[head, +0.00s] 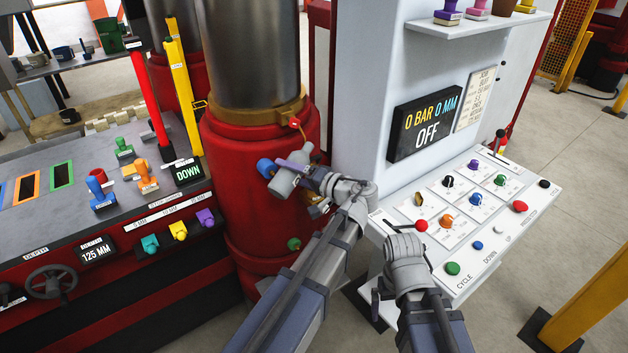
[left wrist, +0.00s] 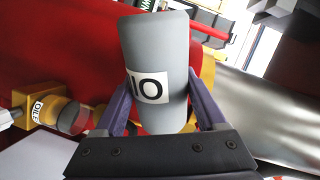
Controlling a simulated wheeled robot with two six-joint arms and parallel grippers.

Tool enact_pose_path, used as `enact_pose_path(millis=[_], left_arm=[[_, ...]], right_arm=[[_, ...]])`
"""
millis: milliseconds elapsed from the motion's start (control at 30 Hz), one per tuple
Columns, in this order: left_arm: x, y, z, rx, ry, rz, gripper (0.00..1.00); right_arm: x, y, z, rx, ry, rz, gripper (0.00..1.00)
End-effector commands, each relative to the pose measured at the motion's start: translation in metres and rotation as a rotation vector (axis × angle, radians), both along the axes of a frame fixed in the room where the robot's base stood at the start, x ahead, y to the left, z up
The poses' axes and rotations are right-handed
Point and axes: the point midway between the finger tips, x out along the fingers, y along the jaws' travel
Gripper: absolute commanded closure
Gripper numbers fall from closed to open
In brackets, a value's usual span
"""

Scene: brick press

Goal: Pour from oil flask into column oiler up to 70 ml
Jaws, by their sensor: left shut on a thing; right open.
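The oil flask (head: 283,184) is a grey cylinder beside the red press column. My left gripper (head: 294,172) is shut on it. In the left wrist view the flask (left wrist: 157,60) stands between the two purple fingers, with a partly visible black-on-white label. The column oiler (left wrist: 72,115), an amber cup with a label on a brass-coloured block, is left of the flask and apart from it in that view. The oiler is mostly hidden by my arm in the head view, and its level cannot be read. My right gripper (head: 378,296) is open and empty by the control panel.
The white control panel (head: 455,215) with knobs and buttons is at the right. A display (head: 427,122) reads 0 BAR, 0 MM, OFF.

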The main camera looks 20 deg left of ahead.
Motion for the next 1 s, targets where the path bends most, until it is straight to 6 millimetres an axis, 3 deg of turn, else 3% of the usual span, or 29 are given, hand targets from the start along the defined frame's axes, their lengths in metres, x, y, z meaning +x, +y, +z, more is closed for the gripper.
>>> enact_pose_path(millis=[1000], left_arm=[[-0.0015, 0.0006, 0.0064, 0.019, 0.059, 0.0, 1.0]], right_arm=[[0.0, 0.0, 0.0069, 0.0, 0.0, 0.0, 0.0]])
